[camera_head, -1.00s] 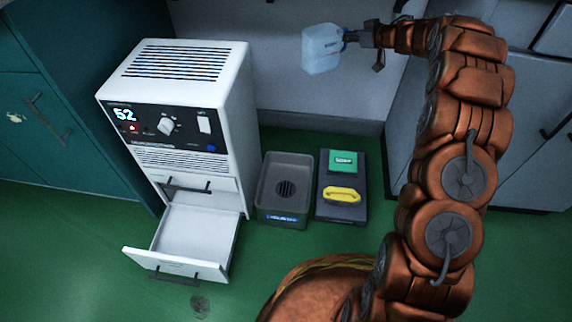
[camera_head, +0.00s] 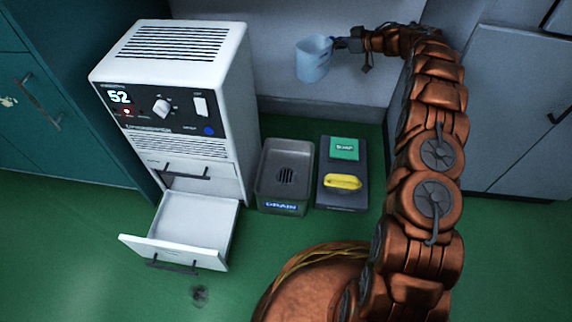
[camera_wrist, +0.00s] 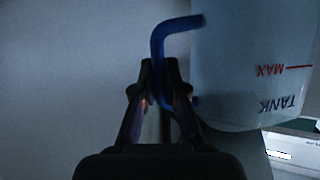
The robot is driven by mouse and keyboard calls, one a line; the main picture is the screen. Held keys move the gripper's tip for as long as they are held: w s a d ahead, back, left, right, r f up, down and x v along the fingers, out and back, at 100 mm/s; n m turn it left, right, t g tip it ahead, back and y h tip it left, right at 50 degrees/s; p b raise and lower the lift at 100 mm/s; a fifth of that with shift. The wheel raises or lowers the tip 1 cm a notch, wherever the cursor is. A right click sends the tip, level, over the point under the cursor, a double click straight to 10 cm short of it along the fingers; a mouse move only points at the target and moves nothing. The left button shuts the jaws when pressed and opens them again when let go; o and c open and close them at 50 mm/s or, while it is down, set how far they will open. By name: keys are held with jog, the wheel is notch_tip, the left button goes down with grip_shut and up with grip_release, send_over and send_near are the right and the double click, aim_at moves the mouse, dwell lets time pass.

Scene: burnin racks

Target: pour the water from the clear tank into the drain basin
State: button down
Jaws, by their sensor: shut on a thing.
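The clear tank (camera_head: 313,62) is pale blue and translucent, and it is held in the air in front of the back wall. It tilts a little in the head view. In the wrist view the tank (camera_wrist: 245,65) shows a red MAX line, the word TANK and a blue handle (camera_wrist: 158,40). My gripper (camera_head: 343,45) is shut on that handle; its fingers (camera_wrist: 162,95) close around it. The grey drain basin (camera_head: 271,203) stands on the floor, below and left of the tank, with a dark grate inside. The water level in the tank cannot be made out.
A white machine (camera_head: 215,75) reading 52 stands left of the basin, its lower drawer (camera_head: 172,252) pulled open. A dark tray (camera_head: 342,205) with a green box (camera_head: 344,148) and a yellow object (camera_head: 343,182) sits right of the basin.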

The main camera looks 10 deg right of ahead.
jog(key=s+a+f+n+g+y+b, duration=0.1)
jog(key=s+a+f+n+g+b, duration=0.1)
jog(key=f, duration=0.8)
jog(key=s+a+f+n+g+y+b, duration=0.1)
jog(key=a+f, duration=0.3)
jog(key=f, duration=0.7)
jog(key=shift+s+a+f+n+g+y+b, duration=0.25)
jog(key=shift+s+n+g+y+b, duration=0.15)
jog(key=shift+s+n+g+b, duration=0.35)
jog(key=shift+s, duration=0.1)
